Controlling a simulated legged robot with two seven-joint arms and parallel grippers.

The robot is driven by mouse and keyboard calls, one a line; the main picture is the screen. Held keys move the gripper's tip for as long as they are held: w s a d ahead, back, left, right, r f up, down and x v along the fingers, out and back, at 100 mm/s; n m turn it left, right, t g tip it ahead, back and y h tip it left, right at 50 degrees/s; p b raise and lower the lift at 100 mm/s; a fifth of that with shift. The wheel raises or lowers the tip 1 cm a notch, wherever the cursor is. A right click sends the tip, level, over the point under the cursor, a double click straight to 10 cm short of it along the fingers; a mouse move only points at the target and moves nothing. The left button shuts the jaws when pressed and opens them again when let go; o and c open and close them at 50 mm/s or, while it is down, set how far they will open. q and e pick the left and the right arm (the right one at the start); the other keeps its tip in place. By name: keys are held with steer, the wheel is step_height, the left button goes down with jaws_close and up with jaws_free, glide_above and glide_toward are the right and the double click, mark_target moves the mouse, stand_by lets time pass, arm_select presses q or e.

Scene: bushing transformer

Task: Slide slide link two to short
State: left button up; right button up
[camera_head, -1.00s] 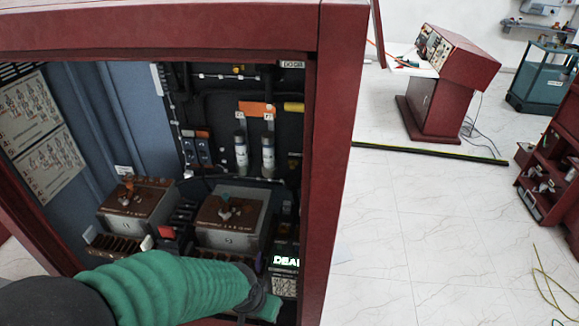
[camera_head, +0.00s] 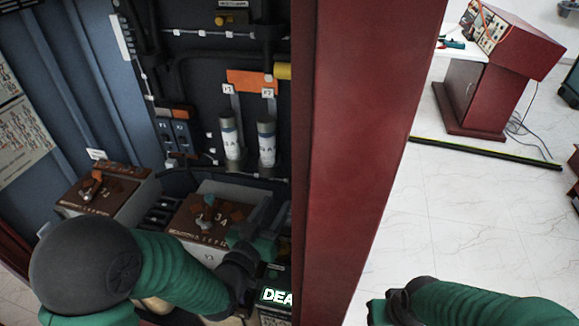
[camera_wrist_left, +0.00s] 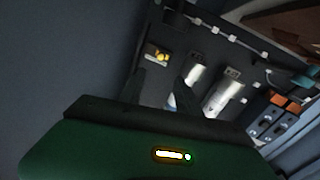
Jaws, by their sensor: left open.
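I cannot tell which part is slide link two; no readable label for it shows. A brown-topped grey block (camera_head: 205,219) with an orange and teal lever stands in the cabinet, and a similar block (camera_head: 97,193) is to its left. My left gripper (camera_head: 262,246) is at the front right of the nearer block, above a lit sign. Its two dark fingers are apart and empty in the left wrist view (camera_wrist_left: 160,90); whether it touches anything is unclear. My right gripper (camera_head: 376,309) is at the bottom, outside the cabinet, and its jaws are unclear.
The red cabinet post (camera_head: 352,130) stands between my two arms. Two white fuses (camera_head: 266,143) and blue switches (camera_head: 172,133) are on the back panel. A lit sign (camera_head: 275,296) is at the lower right.

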mark_target(299, 166)
arm_select(q)
steer(key=x, duration=1.5)
steer(key=shift+d+f, duration=0.1)
steer(key=shift+d, duration=0.05)
steer(key=shift+w, duration=0.3)
steer(key=shift+a, duration=0.2)
steer(key=shift+c, duration=0.4)
steer(key=shift+s+d, duration=0.1)
jaws_close()
